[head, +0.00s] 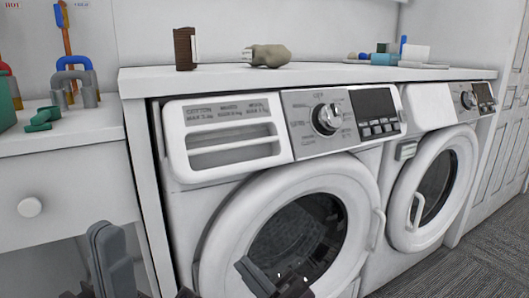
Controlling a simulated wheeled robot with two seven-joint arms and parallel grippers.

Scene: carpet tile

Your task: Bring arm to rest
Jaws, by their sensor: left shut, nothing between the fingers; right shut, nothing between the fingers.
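My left gripper (108,252) shows at the lower left, in front of the gap between the drawer cabinet and the left washing machine. Its fingers are together, with nothing in them. My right gripper (268,280) shows as dark parts at the bottom edge, in front of the left machine's round door. It is shut and empty, and most of it is cut off by the frame. Neither gripper visibly holds or touches a thing. Most of both arms is out of view.
Two white washing machines, left (300,167) and right (440,150), stand under a white counter (225,78) bearing small items. A drawer cabinet (75,190) with tools on top is at left. Grey carpet (470,262) lies clear at lower right, by a white door (500,110).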

